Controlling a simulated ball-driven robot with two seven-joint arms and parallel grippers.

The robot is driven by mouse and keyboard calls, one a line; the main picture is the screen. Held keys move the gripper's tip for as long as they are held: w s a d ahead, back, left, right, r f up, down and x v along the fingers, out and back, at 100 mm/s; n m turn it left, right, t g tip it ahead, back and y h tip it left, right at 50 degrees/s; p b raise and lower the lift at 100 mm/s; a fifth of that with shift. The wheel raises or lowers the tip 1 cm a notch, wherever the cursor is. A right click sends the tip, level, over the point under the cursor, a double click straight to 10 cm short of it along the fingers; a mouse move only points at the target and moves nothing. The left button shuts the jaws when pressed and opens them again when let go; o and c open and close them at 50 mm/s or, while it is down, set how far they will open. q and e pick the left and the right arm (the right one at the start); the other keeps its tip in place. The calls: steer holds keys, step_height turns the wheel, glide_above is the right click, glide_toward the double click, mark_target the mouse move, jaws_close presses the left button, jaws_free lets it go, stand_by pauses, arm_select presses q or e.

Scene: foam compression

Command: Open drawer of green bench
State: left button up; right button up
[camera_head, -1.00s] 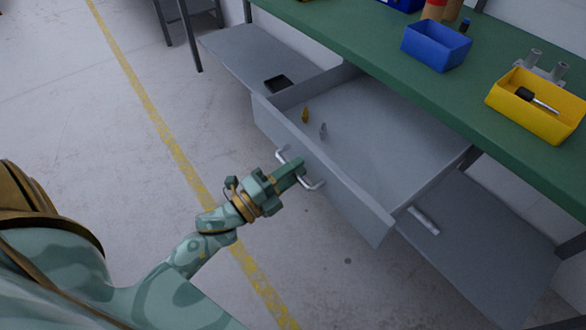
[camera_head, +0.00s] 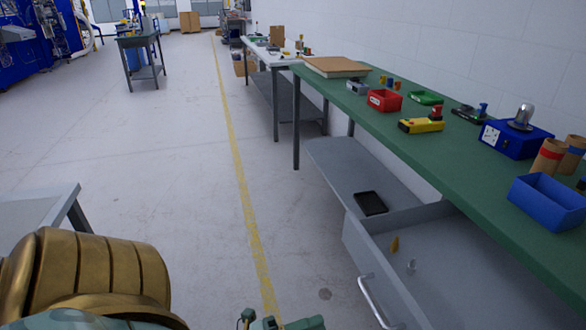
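The green bench (camera_head: 440,150) runs along the right side. Its grey drawer (camera_head: 362,248) is pulled out below the worktop at the lower right, with its inside showing. The drawer's curved metal handle (camera_head: 372,303) is on the front face, partly cut off by the bottom edge. A small orange item (camera_head: 395,244) and a small grey item (camera_head: 411,266) are in the drawer. My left gripper (camera_head: 306,323) shows only its top at the bottom edge, left of the handle and seemingly apart from it. Its fingers are mostly cut off. My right gripper is out of view.
A grey lower shelf (camera_head: 345,168) with a black tray (camera_head: 370,203) lies beyond the drawer. A grey table (camera_head: 35,212) is at left. The floor between is clear.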

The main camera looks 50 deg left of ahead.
arm_select(q)
steer(key=shift+v, duration=1.65)
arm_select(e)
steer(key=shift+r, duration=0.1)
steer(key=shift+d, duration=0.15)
arm_select(q)
steer(key=s+a+f+n+g+y+p, duration=0.15)
steer(key=s+f+n+g+y, duration=0.45)
steer(key=f, duration=0.6)
steer(key=s+a+f+n+g+y, duration=0.15)
steer(key=s+f+n, duration=0.25)
steer(key=f+n, duration=0.5)
steer(key=s+d+f+n+g+p, duration=0.1)
steer(key=s+d+f+g+p, duration=0.1)
steer(key=s, duration=0.5)
steer(key=s+d+f+n+g+p, duration=0.1)
steer(key=s+d+f+g+p, duration=0.1)
steer(key=s+f+g, duration=0.3)
steer(key=s+d+f+n+g+p, duration=0.1)
steer(key=s+f+g, duration=0.3)
steer(key=s, duration=0.6)
steer(key=shift+d+f+p, duration=0.7)
steer(key=shift+d+f, duration=0.05)
steer(key=shift+f, duration=0.1)
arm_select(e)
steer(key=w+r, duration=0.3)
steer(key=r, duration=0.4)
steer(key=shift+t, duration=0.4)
